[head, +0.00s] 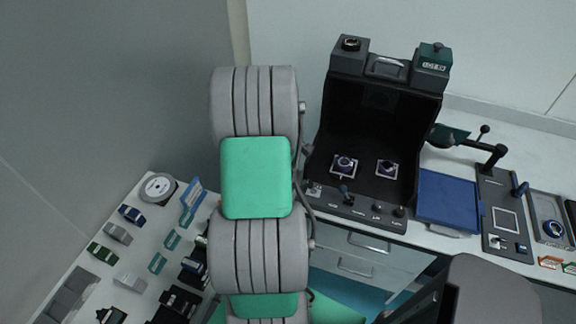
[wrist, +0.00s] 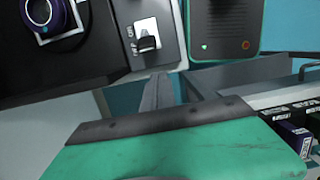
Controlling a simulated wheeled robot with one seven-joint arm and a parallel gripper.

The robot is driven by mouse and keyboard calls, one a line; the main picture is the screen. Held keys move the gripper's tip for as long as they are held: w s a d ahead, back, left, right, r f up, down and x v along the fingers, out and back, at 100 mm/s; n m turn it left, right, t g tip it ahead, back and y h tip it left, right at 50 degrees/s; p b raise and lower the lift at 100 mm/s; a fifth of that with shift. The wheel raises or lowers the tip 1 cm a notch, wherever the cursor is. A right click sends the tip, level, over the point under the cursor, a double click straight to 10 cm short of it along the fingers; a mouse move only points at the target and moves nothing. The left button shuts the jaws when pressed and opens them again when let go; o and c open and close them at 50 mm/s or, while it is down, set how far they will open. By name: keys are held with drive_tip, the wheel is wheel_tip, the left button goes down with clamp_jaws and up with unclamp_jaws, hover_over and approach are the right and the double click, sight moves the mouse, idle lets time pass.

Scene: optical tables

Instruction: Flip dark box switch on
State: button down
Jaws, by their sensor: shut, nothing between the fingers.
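The dark box (head: 376,120) is a black open-fronted housing standing on the counter right of my arm in the head view. Its front panel carries small controls. In the wrist view, the switch (wrist: 147,42) is a black lever on a white plate on the dark panel, at top centre. The lever appears tilted toward the bottom of the picture; its on/off marks are too small to read. My gripper (wrist: 157,80) is shut and empty, its grey fingers pointing up the picture just below the switch. I cannot tell whether they touch it. My arm hides the gripper in the head view.
Inside the box are two purple round parts on square mounts (head: 344,166) (head: 386,168). A blue tray (head: 448,200) lies right of the box. Drawers (head: 365,252) are below. A left table (head: 140,268) holds many small items. A dark teal-edged device (wrist: 224,28) is right of the switch.

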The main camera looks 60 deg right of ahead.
sight(309, 181)
drive_tip(key=shift+s+d+r+p, duration=0.15)
drive_tip(key=shift+s+r, duration=0.4)
drive_tip(key=shift+s, duration=0.15)
drive_tip(key=shift+s+d+r+p, duration=0.15)
drive_tip(key=shift+s+r, duration=0.4)
drive_tip(key=shift+s, duration=0.15)
drive_tip(key=shift+s+r+t, duration=0.15)
drive_tip(key=shift+s+t, duration=0.1)
drive_tip(key=shift+t, duration=0.25)
drive_tip(key=shift+s+d+r+t+b, duration=0.2)
drive_tip(key=shift+s+t+b, duration=0.25)
drive_tip(key=shift+t, duration=0.35)
drive_tip(key=s+t, duration=0.1)
drive_tip(key=t, duration=0.1)
drive_tip(key=s+t+b, duration=0.1)
drive_tip(key=shift+s+d+r+t+y, duration=0.1)
drive_tip(key=shift+r+t+y, duration=0.2)
drive_tip(key=shift+t+y, duration=0.1)
drive_tip(key=shift+r, duration=0.3)
drive_tip(key=shift+r+p, duration=0.3)
drive_tip(key=shift+r, duration=0.4)
